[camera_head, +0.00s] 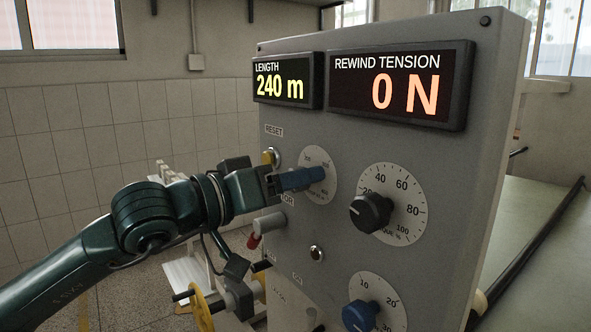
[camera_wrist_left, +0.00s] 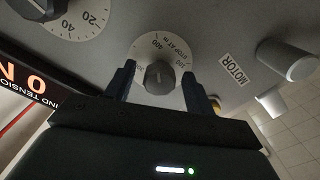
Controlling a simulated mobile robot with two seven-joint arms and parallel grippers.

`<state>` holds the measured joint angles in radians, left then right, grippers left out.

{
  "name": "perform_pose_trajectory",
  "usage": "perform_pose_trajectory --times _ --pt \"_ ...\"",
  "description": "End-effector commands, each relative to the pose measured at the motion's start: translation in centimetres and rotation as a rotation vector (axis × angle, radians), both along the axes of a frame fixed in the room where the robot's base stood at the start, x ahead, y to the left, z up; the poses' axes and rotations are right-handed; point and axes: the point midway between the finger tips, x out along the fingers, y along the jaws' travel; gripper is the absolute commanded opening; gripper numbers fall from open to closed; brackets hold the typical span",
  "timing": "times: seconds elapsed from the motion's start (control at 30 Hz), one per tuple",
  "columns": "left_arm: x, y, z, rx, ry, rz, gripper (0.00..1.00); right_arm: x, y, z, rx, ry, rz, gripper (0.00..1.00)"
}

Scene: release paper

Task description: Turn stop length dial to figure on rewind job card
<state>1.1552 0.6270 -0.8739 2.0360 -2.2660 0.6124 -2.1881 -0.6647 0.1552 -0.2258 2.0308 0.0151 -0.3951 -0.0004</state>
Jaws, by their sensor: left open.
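The stop length dial (camera_wrist_left: 160,77) shows in the left wrist view as a dark knob on a white round scale marked "STOP AT m", with 400 legible. My left gripper (camera_wrist_left: 158,68) is open, with one finger on each side of the knob and gaps between. In the head view, the same dial's white scale (camera_head: 323,160) is partly covered by my left gripper (camera_head: 316,176), which reaches in from the left. The knob's pointer is hard to read. I cannot make out a rewind job card in either view. My right gripper is not in view.
The grey panel (camera_head: 415,150) carries a length display (camera_head: 285,80) reading 240 m and a tension display (camera_head: 400,85) reading 0 N.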

Motion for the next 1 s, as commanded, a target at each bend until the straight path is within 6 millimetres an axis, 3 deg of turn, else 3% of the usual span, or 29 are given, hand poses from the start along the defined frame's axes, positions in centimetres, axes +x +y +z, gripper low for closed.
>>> perform_pose_trajectory --times 0.37,0.9,1.0 --pt "0.38 -0.55 -0.06 0.000 0.000 0.000 0.54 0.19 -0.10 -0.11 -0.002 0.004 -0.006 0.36" --pt "0.37 -0.51 -0.03 0.000 0.000 0.000 0.11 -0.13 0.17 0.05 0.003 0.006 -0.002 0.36" --pt "0.37 -0.51 -0.05 -0.001 0.001 0.000 0.10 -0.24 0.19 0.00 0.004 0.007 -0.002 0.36"
